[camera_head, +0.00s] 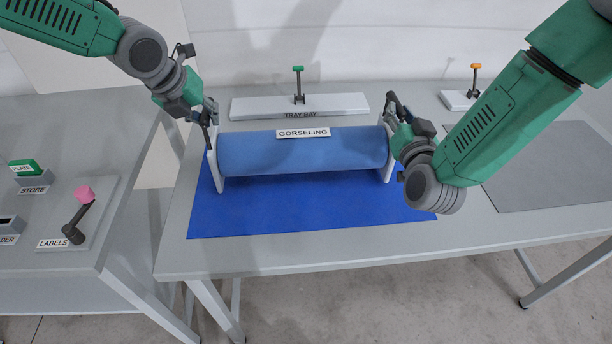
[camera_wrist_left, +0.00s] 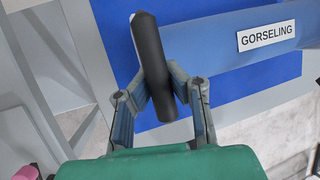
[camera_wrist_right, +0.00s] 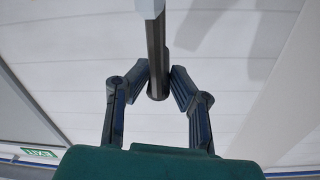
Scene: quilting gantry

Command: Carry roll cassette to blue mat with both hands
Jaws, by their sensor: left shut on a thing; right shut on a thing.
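The roll cassette (camera_head: 300,154) is a light-blue roll between two white end plates, labelled GORSELING. It lies level over the blue mat (camera_head: 310,215); I cannot tell whether its plates touch the mat. My left gripper (camera_head: 209,112) is shut on the dark handle at its left end. The left wrist view shows that handle between the fingers (camera_wrist_left: 160,97), with the blue roll (camera_wrist_left: 210,42) behind. My right gripper (camera_head: 391,118) is at the right end. The right wrist view shows its fingers (camera_wrist_right: 158,88) shut on a dark handle. The right arm partly hides that end.
A white TRAY BAY block (camera_head: 335,103) with a green-topped lever (camera_head: 298,84) stands behind the cassette. A grey mat (camera_head: 545,175) lies at right, near an orange-topped lever (camera_head: 475,78). A side table at left carries a pink-knobbed lever (camera_head: 80,212) and a green PLATE block (camera_head: 25,167).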

